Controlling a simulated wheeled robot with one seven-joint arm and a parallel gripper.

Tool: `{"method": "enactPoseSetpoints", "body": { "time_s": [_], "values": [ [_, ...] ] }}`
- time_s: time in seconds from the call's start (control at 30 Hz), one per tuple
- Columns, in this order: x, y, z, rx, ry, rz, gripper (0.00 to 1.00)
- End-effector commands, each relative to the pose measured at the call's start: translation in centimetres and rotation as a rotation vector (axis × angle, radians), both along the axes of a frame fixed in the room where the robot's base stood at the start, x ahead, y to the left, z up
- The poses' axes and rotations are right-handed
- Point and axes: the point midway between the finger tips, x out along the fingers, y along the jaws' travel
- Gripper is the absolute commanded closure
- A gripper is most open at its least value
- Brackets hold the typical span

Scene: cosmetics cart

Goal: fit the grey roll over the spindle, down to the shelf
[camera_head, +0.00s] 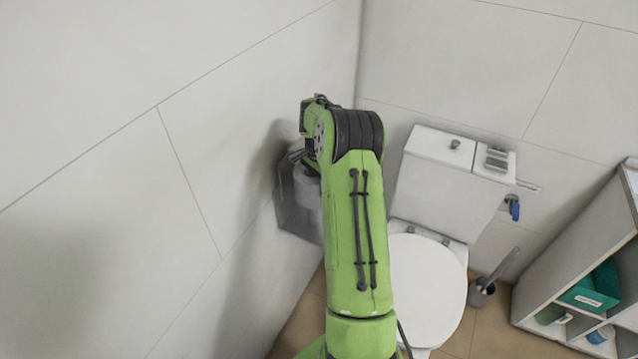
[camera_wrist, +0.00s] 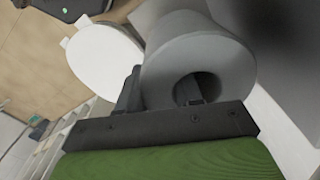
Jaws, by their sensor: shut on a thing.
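The grey roll (camera_wrist: 228,62) fills the upper middle of the wrist view, with its open end and dark hole facing the camera. My gripper (camera_wrist: 158,90) is shut on the roll's wall, one finger in the hole and the other outside it. In the head view the roll (camera_head: 307,190) shows partly, left of my green arm, at the grey wall shelf (camera_head: 297,222). My gripper there is mostly hidden by the arm. I cannot make out the spindle in either view, nor tell whether the roll is around it or touches the shelf.
The wall (camera_head: 230,120) stands close on the left of my arm. A white toilet (camera_head: 427,285) is to the right, with a brush holder (camera_head: 481,292) beside it. A shelf unit (camera_head: 560,270) with a green box (camera_head: 597,290) stands at far right.

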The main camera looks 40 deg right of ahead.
Motion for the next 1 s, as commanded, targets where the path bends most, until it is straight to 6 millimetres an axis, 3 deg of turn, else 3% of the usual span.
{"method": "enactPoseSetpoints", "body": {
  "time_s": [0.27, 1.0],
  "values": [
    [0.0, 0.1, -0.9, 0.000, -0.001, -0.016, 0.98],
    [0.0, 0.0, -6.9, 0.000, 0.000, -0.017, 0.98]
  ]
}}
